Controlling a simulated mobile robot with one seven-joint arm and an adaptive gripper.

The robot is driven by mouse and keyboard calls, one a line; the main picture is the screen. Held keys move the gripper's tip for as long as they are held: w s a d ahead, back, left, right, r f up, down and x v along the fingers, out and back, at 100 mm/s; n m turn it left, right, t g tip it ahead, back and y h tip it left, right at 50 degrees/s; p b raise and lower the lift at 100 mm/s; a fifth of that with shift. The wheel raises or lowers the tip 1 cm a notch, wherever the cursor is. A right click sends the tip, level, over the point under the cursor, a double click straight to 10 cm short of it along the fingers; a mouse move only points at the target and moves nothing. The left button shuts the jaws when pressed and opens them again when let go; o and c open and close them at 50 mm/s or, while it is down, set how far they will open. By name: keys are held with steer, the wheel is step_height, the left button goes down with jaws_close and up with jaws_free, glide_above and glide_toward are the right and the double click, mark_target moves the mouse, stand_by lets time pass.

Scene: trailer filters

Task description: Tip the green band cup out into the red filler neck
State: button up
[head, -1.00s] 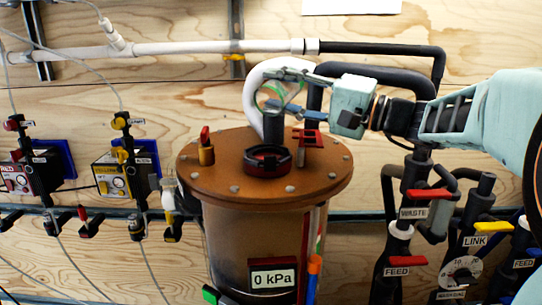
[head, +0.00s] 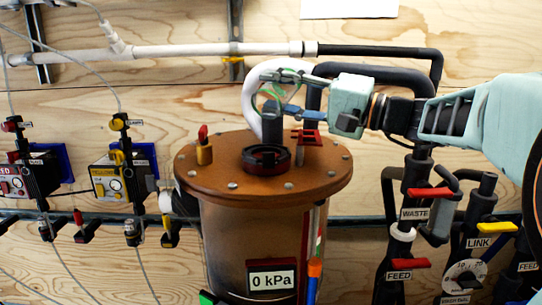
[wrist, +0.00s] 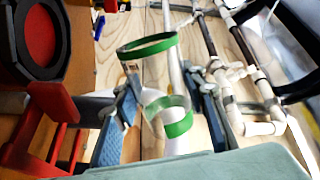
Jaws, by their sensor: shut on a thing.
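The green band cup (head: 262,89) looks clear, with green bands, and is held between the fingers of my gripper (head: 283,94). In the wrist view the cup (wrist: 149,46) lies between the two blue-padded fingers of my gripper (wrist: 165,100), with one green band as a full ring and another partly seen. The cup is tilted; its contents cannot be made out. The red filler neck (head: 265,168) is a dark ring with a red inside on the brown tank lid, below the cup and apart from it. It also shows at the upper left of the wrist view (wrist: 40,35).
A red bracket-like fitting (head: 308,138) and a brass valve with a red handle (head: 204,148) stand on the tank lid (head: 210,178). A white-and-black pipe (head: 262,75) curves close behind the cup. Valves and pipes crowd the lower right.

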steer(key=shift+s+f+n+b, duration=0.1)
steer(key=shift+f+n+b, duration=0.2)
steer(key=shift+b, duration=0.5)
steer(key=shift+s+a+r+n+b, duration=0.1)
steer(key=shift+s+r+n+b, duration=0.1)
steer(key=shift+n+b, duration=0.45)
steer(key=shift+s+a+r+n+b, duration=0.15)
steer(key=shift+n+b, duration=0.2)
steer(key=shift+b, duration=0.5)
steer(key=shift+s+a+f+n+g+b, duration=0.1)
steer(key=shift+s+f+n+g+b, duration=0.25)
steer(key=shift+b, duration=0.7)
steer(key=shift+s+a+f+n+t+b, duration=0.1)
steer(key=shift+f+n+b, duration=0.15)
steer(key=shift+n+b, duration=0.55)
steer(key=shift+w+m, duration=0.1)
steer(key=shift+m, duration=0.15)
